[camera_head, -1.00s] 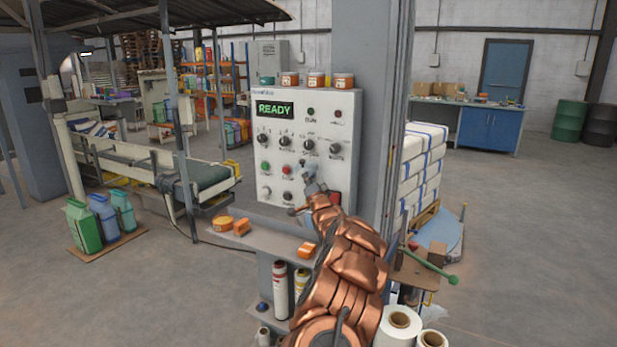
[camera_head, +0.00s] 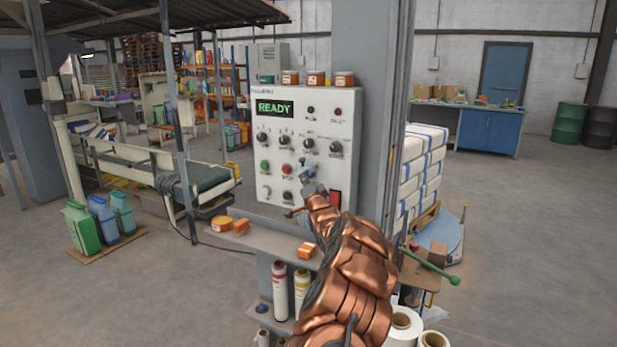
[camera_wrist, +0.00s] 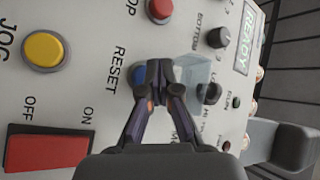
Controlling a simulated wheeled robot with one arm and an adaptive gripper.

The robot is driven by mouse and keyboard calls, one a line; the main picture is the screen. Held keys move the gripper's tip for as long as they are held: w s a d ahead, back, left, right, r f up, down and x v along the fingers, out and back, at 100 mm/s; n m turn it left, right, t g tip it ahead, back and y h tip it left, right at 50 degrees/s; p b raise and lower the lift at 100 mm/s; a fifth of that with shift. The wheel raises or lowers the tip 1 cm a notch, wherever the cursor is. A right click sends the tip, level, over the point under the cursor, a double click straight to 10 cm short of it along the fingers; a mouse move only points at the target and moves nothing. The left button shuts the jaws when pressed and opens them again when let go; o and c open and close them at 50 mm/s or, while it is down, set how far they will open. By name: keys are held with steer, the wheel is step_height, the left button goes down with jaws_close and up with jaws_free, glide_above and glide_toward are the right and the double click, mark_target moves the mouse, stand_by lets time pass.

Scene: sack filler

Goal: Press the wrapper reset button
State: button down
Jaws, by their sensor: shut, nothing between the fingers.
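The grey control panel (camera_head: 262,182) stands upright with a lit green READY display (camera_head: 275,108). In the wrist view, the blue button (camera_wrist: 138,74) sits beside the printed word RESET, partly hidden behind my fingers. A clear, bluish flap (camera_wrist: 196,72) stands out from the panel next to it. My gripper (camera_wrist: 176,74) is shut and empty, its fingertips in front of the panel between the blue button and the flap. I cannot tell whether they touch either. In the head view my gripper (camera_head: 307,180) is at the panel's lower right and hides the button.
A yellow JOG button (camera_wrist: 43,49), a red button (camera_wrist: 160,9) and a red ON/OFF rocker (camera_wrist: 47,148) are near my fingers. Several black knobs (camera_head: 284,142) are higher up. A shelf (camera_head: 262,241) with orange items juts out below the panel.

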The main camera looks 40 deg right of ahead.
steer(key=shift+s+a+b, duration=0.25)
steer(key=shift+a+b, duration=0.55)
steer(key=shift+s+a+b, duration=0.2)
steer(key=shift+a+b, duration=0.6)
steer(key=shift+s+a+b, duration=0.25)
steer(key=shift+a+b, duration=0.55)
